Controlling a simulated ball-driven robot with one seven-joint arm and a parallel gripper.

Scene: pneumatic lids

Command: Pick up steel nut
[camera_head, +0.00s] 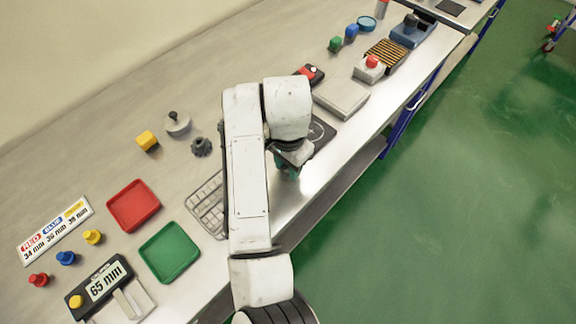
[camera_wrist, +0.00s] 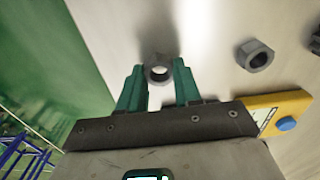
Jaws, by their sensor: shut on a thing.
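A grey steel nut (camera_wrist: 158,69) sits between the teal fingertips of my gripper (camera_wrist: 158,76) in the wrist view. The fingers are shut on its sides, and its round hole faces the camera. Whether it is clear of the bench surface I cannot tell. A second grey nut (camera_wrist: 255,56) lies apart, to the right on the pale bench. In the head view my gripper (camera_head: 290,172) is near the bench's front edge, mostly hidden by my wrist, and the held nut is not visible there.
A yellow block with a blue button (camera_wrist: 284,118) is at right in the wrist view. A dark plate (camera_head: 322,134), a pale grey box (camera_head: 341,96), a red tray (camera_head: 133,206) and a green tray (camera_head: 169,252) stand on the bench (camera_head: 101,160). Green floor lies beyond its front edge.

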